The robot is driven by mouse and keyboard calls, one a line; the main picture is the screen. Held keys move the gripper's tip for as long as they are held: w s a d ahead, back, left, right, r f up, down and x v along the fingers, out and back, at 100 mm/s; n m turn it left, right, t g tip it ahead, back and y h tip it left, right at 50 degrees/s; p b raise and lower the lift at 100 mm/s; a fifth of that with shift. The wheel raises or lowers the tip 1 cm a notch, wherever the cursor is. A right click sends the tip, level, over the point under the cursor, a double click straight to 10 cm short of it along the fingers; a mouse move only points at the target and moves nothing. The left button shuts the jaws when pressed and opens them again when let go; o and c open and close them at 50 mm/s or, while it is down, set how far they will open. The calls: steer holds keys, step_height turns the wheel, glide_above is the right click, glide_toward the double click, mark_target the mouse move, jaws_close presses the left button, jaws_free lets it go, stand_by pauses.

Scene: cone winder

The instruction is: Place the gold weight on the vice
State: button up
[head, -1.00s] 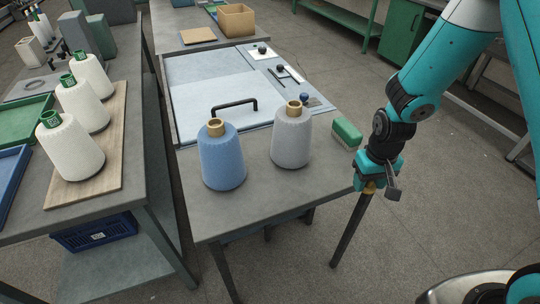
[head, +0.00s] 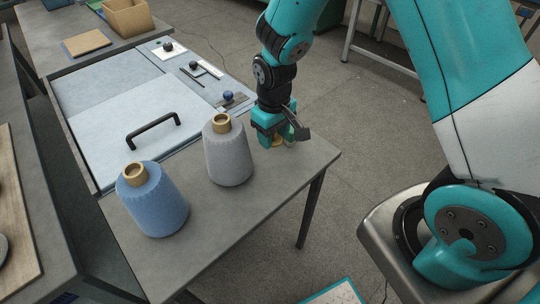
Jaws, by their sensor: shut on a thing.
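Whether the weight touches the table top, I cannot tell. I cannot make out a vice in this view.
A grey yarn cone (head: 228,155) and a blue yarn cone (head: 153,203) stand on the table. Behind them lies a pale panel with a black handle (head: 153,131). A wooden box (head: 128,17) stands at the far end. The table's front middle is clear.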

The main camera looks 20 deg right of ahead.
mark_target(273, 164)
step_height(273, 164, down, 9)
steer(key=shift+r, duration=0.1)
stand_by(0.3)
steer(key=shift+f, duration=0.3)
steer(key=o, duration=0.9)
steer(key=shift+r, duration=0.1)
steer(key=shift+r, duration=0.1)
